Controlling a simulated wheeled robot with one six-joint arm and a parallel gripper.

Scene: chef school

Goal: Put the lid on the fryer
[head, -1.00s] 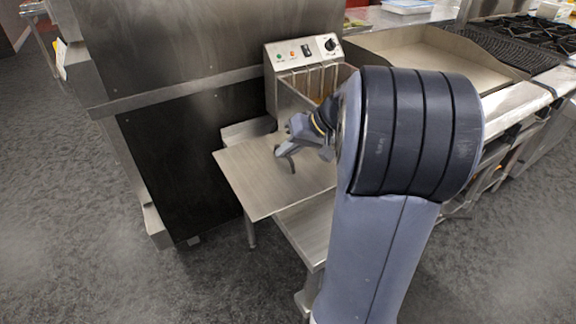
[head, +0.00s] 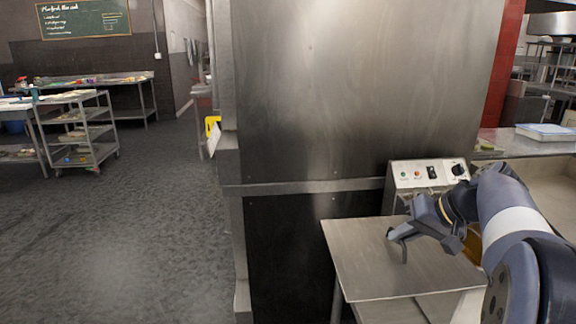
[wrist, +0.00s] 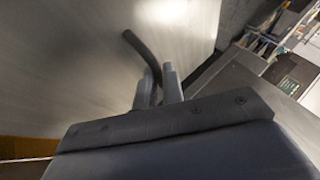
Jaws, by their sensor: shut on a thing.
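The fryer (head: 405,179) stands at the right in the head view, its control panel with knob and switch upright at the back. Some amber oil shows behind my arm; most of its opening is hidden. The lid (head: 365,262) is a flat steel sheet with a thin dark curved handle (head: 404,252), level in front of and left of the panel. My gripper (head: 396,237) is shut on this handle. The wrist view shows the gripper (wrist: 158,86) with the handle (wrist: 140,48) between its fingers and the lid (wrist: 75,70) beneath. I cannot tell whether the lid is resting or lifted.
A tall steel cabinet (head: 345,95) stands directly left of and behind the fryer and lid. A counter with a pale blue tray (head: 545,131) is at the right. A wheeled cart (head: 82,135) is far left. The grey floor (head: 130,230) at left is clear.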

